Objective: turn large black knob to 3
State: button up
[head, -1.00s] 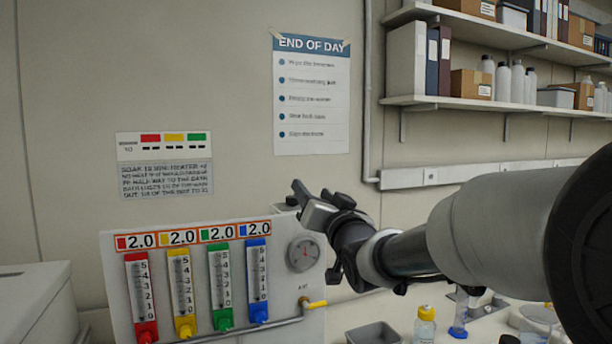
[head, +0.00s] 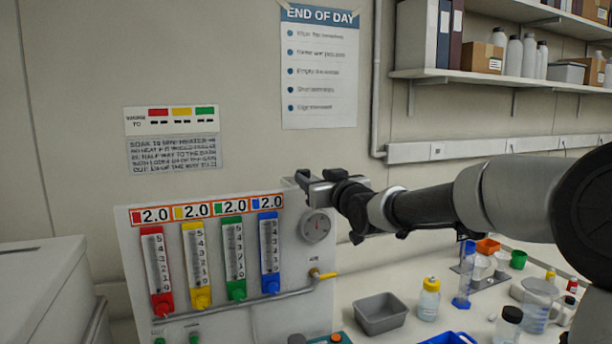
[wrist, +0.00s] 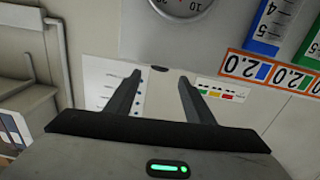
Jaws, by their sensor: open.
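I cannot make out a large black knob for certain in either view now; only a small dark shape (head: 297,339) shows at the bottom edge of the head view, cut off. The pale panel (head: 128,245) carries red, yellow, green and blue flow tubes, each under a 2.0 label. A round grey gauge (head: 315,226) with a red needle sits at its right; part of it shows in the wrist view (wrist: 182,10). My gripper (head: 304,180) is by the panel's top right corner, above the gauge. In the wrist view my gripper (wrist: 160,84) is open, with nothing between its fingers.
A pipe with a yellow-handled valve (head: 325,275) crosses the panel's lower part. A grey tray (head: 381,314), a yellow-capped bottle (head: 428,300) and other labware stand on the bench at right. A grey box (head: 40,300) stands at left. Shelves hang upper right.

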aim_at(306, 172)
jog(key=p+x, duration=0.1)
jog(key=x, duration=0.5)
jog(key=shift+w+a, duration=0.15)
jog(key=shift+w, duration=0.1)
